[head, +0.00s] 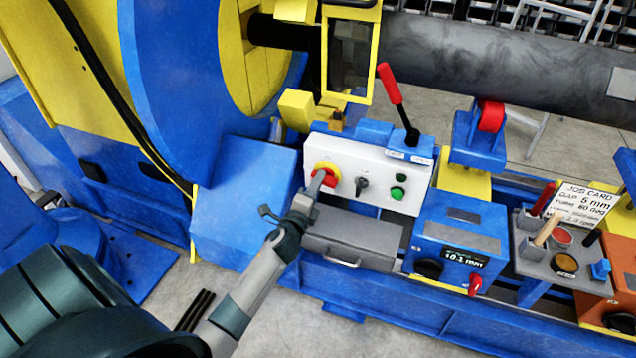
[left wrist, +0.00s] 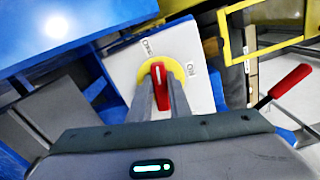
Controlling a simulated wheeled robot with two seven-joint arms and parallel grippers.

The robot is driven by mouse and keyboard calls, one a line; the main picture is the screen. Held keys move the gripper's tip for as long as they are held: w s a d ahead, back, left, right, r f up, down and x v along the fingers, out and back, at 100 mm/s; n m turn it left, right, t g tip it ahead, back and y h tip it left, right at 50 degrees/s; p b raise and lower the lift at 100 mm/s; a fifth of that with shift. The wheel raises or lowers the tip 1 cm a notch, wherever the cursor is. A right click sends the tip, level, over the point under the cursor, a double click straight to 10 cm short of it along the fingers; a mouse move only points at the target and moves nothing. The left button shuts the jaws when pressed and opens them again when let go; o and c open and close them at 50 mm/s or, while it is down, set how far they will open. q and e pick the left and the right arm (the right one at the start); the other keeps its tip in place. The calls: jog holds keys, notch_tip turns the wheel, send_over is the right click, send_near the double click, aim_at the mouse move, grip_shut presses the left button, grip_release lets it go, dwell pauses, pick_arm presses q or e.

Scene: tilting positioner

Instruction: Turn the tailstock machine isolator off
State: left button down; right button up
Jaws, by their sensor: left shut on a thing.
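The isolator is a red rotary handle on a yellow round plate (head: 327,170), at the left of a white control panel (head: 400,172). My left gripper (head: 318,182) reaches it from below and covers part of it. In the left wrist view the red handle (left wrist: 159,88) stands between the two fingers of my left gripper (left wrist: 160,95), which are shut on it. My right gripper is not in view.
The panel also carries a black selector (head: 362,186) and a green button (head: 397,193). A red-handled lever (head: 390,85) rises behind it. A grey drawer box (head: 352,240) sits below, and a blue readout box (head: 458,245) stands to the right.

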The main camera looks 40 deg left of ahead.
pick_arm(q)
jog(key=shift+f+n, duration=0.2)
jog(key=shift+n, duration=1)
jog(key=c, duration=1.6)
grip_release()
jog(key=shift+c, duration=0.2)
jog(key=shift+s, duration=0.2)
